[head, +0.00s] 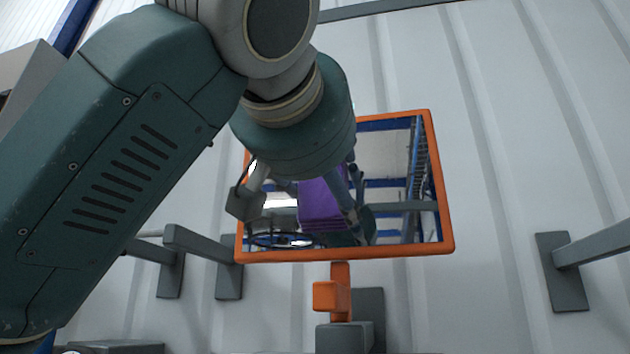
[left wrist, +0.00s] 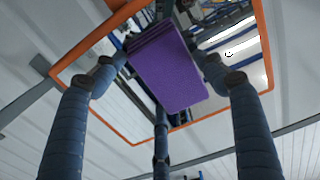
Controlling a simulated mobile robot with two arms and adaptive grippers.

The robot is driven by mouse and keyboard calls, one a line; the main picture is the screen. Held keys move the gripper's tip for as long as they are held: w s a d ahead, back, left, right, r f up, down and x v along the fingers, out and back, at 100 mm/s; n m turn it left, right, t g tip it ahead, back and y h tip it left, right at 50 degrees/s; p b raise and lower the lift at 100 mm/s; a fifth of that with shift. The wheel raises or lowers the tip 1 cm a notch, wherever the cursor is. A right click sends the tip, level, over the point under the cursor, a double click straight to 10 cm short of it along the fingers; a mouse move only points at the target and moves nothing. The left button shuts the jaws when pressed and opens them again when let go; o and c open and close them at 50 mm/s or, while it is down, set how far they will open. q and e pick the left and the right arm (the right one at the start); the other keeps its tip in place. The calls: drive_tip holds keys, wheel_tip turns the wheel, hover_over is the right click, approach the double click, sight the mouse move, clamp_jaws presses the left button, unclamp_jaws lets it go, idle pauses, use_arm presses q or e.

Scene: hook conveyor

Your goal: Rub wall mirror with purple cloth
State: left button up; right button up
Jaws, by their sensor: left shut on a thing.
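The wall mirror (head: 443,190) has an orange frame and hangs on a pale ribbed wall in the head view. Its frame (left wrist: 92,45) also crosses the left wrist view. My left gripper (head: 308,208) is in front of the mirror's left half and hides part of it. The purple cloth (head: 320,200) is a folded, layered block between its fingers. In the left wrist view the cloth (left wrist: 168,68) sits between the fingertips, over the mirror. I cannot tell whether the cloth touches the glass. My right gripper is not in view.
An orange hook-like piece (head: 338,292) is just below the mirror on a grey mount. Grey brackets stick out from the wall at the left (head: 200,243) and right (head: 600,243). The wall to the right of the mirror is bare above the bracket.

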sight(301, 189)
use_arm(q)
drive_tip(key=shift+s+d, duration=0.3)
drive_tip(key=shift+d, duration=0.6)
drive_tip(key=shift+s+d, duration=0.25)
drive_tip(key=shift+d, duration=0.6)
drive_tip(key=shift+s+d+p, duration=0.3)
drive_tip(key=shift+d+p, duration=0.25)
drive_tip(key=shift+d, duration=0.4)
drive_tip(key=shift+s+d, duration=0.15)
drive_tip(key=shift+d, duration=0.45)
drive_tip(key=shift+w+a+f+b, duration=0.1)
drive_tip(key=shift+w+a+b, duration=0.15)
drive_tip(key=shift+a, duration=0.35)
drive_tip(key=shift+w+a+b, duration=0.1)
drive_tip(key=shift+a+b, duration=0.2)
drive_tip(key=shift+a, duration=0.25)
drive_tip(key=shift+w+a, duration=0.2)
drive_tip(key=shift+a, duration=0.55)
drive_tip(key=shift+w+a+b, duration=0.3)
drive_tip(key=shift+a+b, duration=0.05)
drive_tip(key=shift+a, duration=0.5)
drive_tip(key=shift+w+a+b, duration=0.3)
drive_tip(key=shift+a, duration=0.6)
drive_tip(key=shift+w+a+b, duration=0.3)
drive_tip(key=shift+a+b, duration=0.05)
drive_tip(key=shift+a, duration=0.5)
drive_tip(key=shift+w+a, duration=0.2)
drive_tip(key=shift+a, duration=0.55)
drive_tip(key=shift+d, duration=0.1)
drive_tip(key=shift+s, duration=0.15)
